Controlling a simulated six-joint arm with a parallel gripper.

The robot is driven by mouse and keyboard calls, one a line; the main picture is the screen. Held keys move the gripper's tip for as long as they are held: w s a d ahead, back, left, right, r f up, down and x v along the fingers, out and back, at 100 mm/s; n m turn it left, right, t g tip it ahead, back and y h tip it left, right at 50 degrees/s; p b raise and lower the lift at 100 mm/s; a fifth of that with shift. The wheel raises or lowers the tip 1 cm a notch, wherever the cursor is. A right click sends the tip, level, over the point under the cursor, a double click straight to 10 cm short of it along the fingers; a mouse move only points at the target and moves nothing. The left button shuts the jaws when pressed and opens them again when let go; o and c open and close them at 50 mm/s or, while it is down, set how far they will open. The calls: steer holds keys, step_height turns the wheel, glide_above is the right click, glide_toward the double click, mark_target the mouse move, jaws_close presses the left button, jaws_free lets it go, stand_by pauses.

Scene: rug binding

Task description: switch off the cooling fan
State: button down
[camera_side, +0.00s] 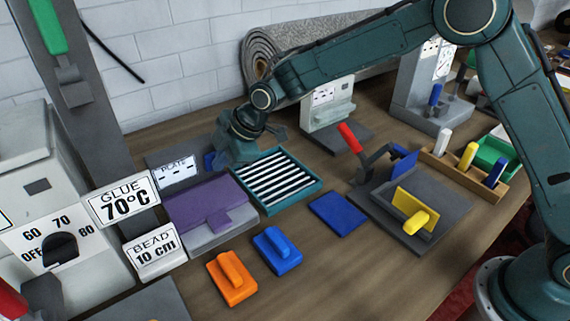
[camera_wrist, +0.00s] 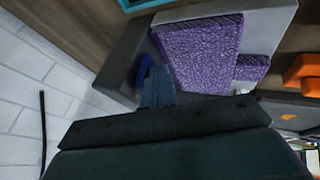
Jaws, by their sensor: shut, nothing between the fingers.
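No part is plainly labelled as a cooling fan. A teal-framed unit with black and white slats (camera_side: 318,184) lies on the bench and may be it; a teal edge also shows at the top of the wrist view (camera_wrist: 142,4). A small blue part (camera_side: 209,160), perhaps a switch, stands behind the purple plate, near the PLATE sign; it also shows in the wrist view (camera_wrist: 146,68). My gripper (camera_wrist: 158,88) is shut and empty, its tips close beside the blue part. I cannot tell whether they touch. In the side view, my wrist hides part of this area.
The purple-topped plate (camera_side: 208,203) sits in front of the PLATE sign (camera_side: 177,171). Orange (camera_side: 231,278) and blue (camera_side: 276,250) handled blocks and a flat blue pad (camera_side: 338,214) lie in front. A red-handled lever (camera_side: 350,138) stands right. A rolled rug (camera_side: 262,60) lies behind.

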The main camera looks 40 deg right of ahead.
steer(key=shift+r, duration=0.2)
steer(key=shift+s+f, duration=0.2)
steer(key=shift+s, duration=0.85)
steer(key=shift+s+f, duration=0.2)
steer(key=shift+s, duration=0.65)
steer(key=s+d+r, duration=0.3)
steer(key=s+r, duration=0.3)
steer(key=s, duration=0.1)
steer(key=shift+d, duration=0.3)
steer(key=shift+r, duration=0.15)
steer(key=s+d+r+m+h, duration=0.1)
steer(key=s+d+r+m, duration=0.4)
steer(key=d, duration=0.3)
steer(key=s+d+r+m+h, duration=0.1)
steer(key=s+d+r+m, duration=0.1)
steer(key=s+d+m, duration=0.4)
steer(key=s+d+r+m+h, duration=0.2)
steer(key=s+d+m, duration=0.4)
steer(key=s, duration=1)
steer(key=d, duration=0.3)
steer(key=shift+s+d+r, duration=0.2)
steer(key=shift+d+r, duration=0.15)
steer(key=shift+d, duration=0.05)
